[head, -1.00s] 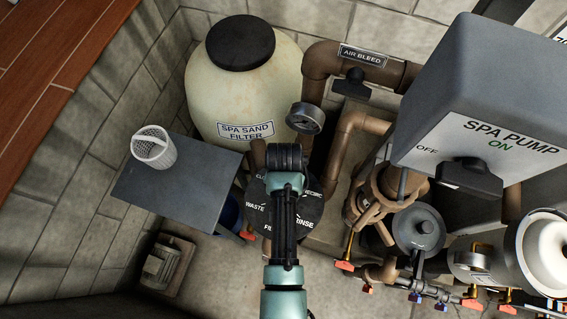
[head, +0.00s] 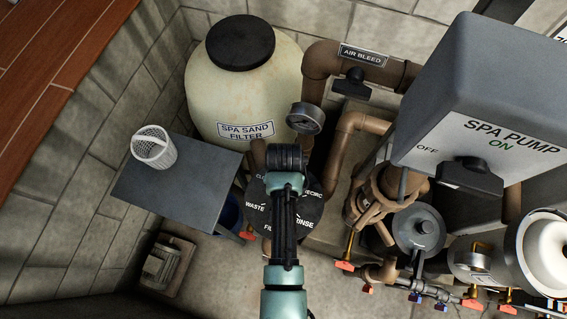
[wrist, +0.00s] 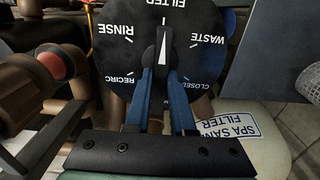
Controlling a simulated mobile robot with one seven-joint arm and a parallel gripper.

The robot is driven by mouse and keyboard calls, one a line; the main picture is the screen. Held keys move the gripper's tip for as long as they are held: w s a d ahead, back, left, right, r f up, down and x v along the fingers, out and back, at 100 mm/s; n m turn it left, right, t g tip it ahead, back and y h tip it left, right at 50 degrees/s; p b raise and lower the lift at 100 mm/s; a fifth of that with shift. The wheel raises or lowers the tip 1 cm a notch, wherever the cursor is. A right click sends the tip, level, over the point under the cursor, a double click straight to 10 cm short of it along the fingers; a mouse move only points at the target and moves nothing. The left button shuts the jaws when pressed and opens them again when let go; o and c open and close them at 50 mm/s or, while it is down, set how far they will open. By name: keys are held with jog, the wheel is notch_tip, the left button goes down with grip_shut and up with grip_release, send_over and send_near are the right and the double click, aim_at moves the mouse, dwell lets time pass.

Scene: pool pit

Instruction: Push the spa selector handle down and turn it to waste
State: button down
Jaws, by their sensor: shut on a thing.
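The round black spa selector dial (wrist: 198,64) fills the upper middle of the wrist view, with white words FILTER, WASTE, CLOSED, RECIRC and RINSE around it. Its handle (wrist: 163,42) has a white pointer, which is directed at FILTER. My gripper (wrist: 164,70) has its two blue fingers closed on the handle, one on each side. In the head view my arm lies over the middle of the selector dial (head: 312,206), hiding the handle and fingertips. I cannot tell how far down the handle sits.
The cream spa sand filter tank (head: 240,95) stands behind the dial. A pressure gauge (head: 306,118) and brown pipes (head: 350,135) are close on its right. A grey table (head: 185,185) with a white basket (head: 153,147) is left. The grey spa pump box (head: 470,90) rises at right.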

jog(key=shift+f+b, duration=0.35)
jog(key=shift+f, duration=0.2)
jog(key=shift+r, duration=0.1)
jog(key=shift+r+m+p, duration=0.1)
jog(key=shift+m+p, duration=0.4)
jog(key=shift+m, duration=0.5)
jog(key=m+p, duration=0.1)
jog(key=m, duration=0.3)
jog(key=shift+s, duration=0.1)
jog(key=m+p, duration=0.1)
jog(key=m, duration=0.5)
jog(key=c, duration=0.6)
grip_release()
jog(key=shift+c, duration=0.2)
